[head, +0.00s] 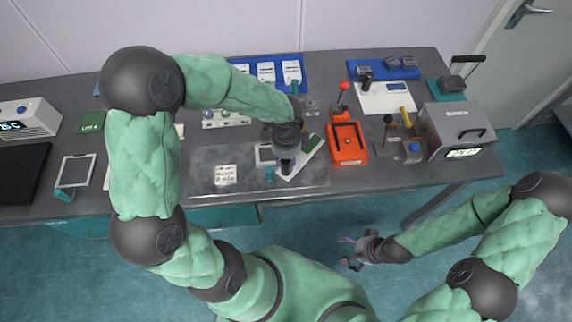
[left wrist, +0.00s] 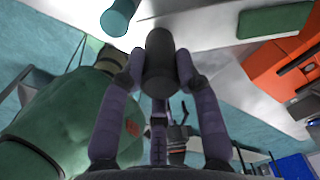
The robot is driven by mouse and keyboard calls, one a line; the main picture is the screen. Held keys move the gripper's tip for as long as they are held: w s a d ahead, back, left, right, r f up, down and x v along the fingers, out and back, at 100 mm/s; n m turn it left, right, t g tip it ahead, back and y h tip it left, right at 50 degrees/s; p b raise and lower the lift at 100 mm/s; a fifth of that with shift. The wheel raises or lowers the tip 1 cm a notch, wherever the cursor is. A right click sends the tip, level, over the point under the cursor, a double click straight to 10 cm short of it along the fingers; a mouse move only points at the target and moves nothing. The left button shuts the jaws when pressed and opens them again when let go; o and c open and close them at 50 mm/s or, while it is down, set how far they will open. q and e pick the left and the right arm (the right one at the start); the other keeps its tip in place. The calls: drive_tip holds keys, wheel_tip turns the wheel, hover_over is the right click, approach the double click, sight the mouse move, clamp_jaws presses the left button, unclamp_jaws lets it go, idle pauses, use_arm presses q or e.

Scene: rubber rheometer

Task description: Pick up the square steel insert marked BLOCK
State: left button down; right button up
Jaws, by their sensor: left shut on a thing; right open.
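My left gripper (head: 287,165) is low over the front middle of the bench. My right gripper (head: 360,252) is open and empty, low in front of the bench.
A teal cylinder (head: 269,173) stands just left of the left gripper. An orange lever press (head: 347,143) stands to its right, with a grey instrument (head: 455,132) farther right. A white labelled card (head: 225,175) lies on the steel plate (head: 205,160).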

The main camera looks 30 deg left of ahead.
use_arm(q)
drive_tip(key=shift+a+f+b, duration=0.1)
drive_tip(key=shift+f+b, duration=0.3)
drive_tip(key=shift+f, duration=1.2)
drive_tip(key=shift+f, duration=0.15)
drive_tip(key=c, duration=1.2)
unclamp_jaws()
drive_tip(key=shift+o, duration=0.2)
